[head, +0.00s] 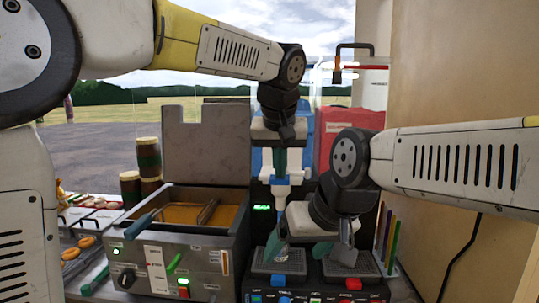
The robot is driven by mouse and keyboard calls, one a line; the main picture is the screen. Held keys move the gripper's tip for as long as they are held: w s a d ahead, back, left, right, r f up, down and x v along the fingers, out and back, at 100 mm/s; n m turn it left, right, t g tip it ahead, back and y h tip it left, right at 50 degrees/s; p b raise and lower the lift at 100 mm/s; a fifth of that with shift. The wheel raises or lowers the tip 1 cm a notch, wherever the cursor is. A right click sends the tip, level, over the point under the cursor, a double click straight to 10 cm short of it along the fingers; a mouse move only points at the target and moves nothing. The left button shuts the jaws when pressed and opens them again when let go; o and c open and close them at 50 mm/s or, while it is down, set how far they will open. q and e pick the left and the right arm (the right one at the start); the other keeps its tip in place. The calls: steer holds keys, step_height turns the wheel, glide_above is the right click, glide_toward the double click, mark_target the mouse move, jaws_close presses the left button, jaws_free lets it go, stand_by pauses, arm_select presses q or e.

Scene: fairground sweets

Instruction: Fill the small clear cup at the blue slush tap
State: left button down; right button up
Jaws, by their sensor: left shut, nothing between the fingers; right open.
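The blue slush tap (281,191) is on the front of the machine, left of the red tank. My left gripper (281,160) is shut and empty, just above the tap, with its fingers pointing down; contact with the tap's lever is unclear. A small clear cup (283,252) shows faintly below the tap, over the left drip tray (262,264). My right gripper (309,248) is open low in front of the machine, its left finger close to the cup and its right finger over the right drip tray (354,263). I cannot tell the cup's fill.
The red slush tank (345,130) stands right of the blue one. A fryer (185,262) with its lid (207,140) up is on the left. Doughnuts (78,250) lie at far left. Coloured straws (386,238) stand by the right wall (455,65).

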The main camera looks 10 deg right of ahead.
arm_select(q)
step_height(320, 180, down, 2)
steer(key=shift+s+t, duration=0.15)
steer(key=shift+t, duration=0.65)
steer(key=shift+r, duration=0.1)
stand_by(3.7)
steer(key=shift+r, duration=0.7)
steer(key=s+r, duration=0.2)
steer(key=r, duration=0.4)
steer(key=s+a+r, duration=0.1)
steer(key=s+r, duration=0.1)
steer(key=r, duration=0.5)
steer(key=shift+s+a, duration=0.2)
steer(key=shift+s, duration=0.15)
